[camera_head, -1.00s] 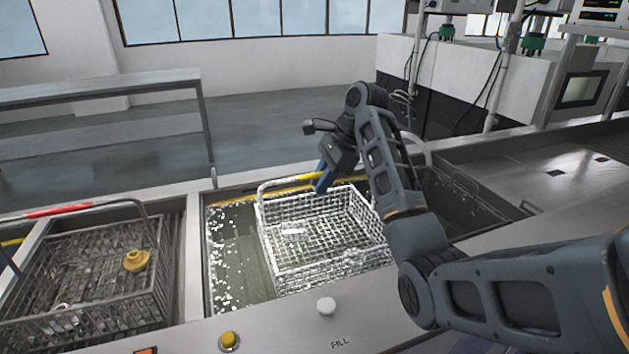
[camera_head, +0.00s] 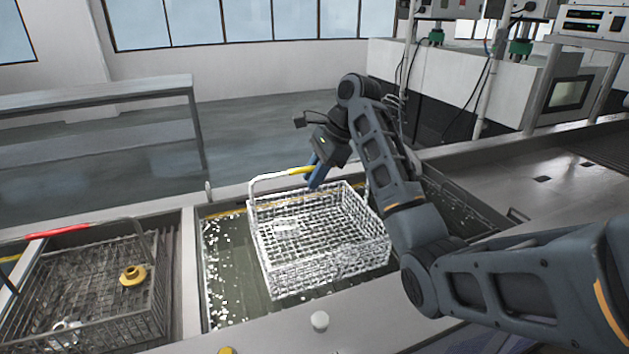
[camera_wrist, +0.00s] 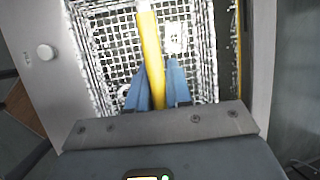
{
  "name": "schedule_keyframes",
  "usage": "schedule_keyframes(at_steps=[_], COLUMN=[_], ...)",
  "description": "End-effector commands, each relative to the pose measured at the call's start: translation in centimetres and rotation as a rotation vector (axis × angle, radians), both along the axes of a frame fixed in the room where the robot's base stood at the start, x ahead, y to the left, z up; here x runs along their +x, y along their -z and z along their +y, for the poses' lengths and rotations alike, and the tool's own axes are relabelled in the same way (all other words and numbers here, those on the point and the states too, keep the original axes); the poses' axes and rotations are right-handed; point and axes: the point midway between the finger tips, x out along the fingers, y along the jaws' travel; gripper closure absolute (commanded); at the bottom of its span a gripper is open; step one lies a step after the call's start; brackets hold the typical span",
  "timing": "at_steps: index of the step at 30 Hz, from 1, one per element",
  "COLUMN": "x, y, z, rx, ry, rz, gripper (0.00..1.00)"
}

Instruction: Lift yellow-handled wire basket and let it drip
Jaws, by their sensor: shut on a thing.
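The wire basket (camera_head: 318,245) is a white-looking mesh with a yellow grip on its tall handle (camera_head: 287,173). My gripper (camera_head: 314,178) is shut on the yellow grip, and the wrist view shows the blue fingers (camera_wrist: 158,82) on either side of the yellow bar (camera_wrist: 149,45). The basket hangs at the tank (camera_head: 222,300), with its upper part above the rim. Whether its bottom is clear of the liquid is hard to tell. A small pale part (camera_head: 286,228) lies inside the basket, and it also shows in the wrist view (camera_wrist: 174,38).
A second basket (camera_head: 95,285) with a red-gripped handle (camera_head: 58,231) stands in the left tank, holding a yellow part (camera_head: 132,274). White specks float in the middle tank.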

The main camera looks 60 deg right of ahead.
Motion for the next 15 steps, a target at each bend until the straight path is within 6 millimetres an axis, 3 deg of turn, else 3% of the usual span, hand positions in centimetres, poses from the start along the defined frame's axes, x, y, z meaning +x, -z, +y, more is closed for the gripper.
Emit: schedule_keyframes(at_steps=[15], x=[-0.1], y=[-3.4], z=[-0.1], rx=[-0.002], ry=[0.000], rz=[-0.001], gripper=[1.00])
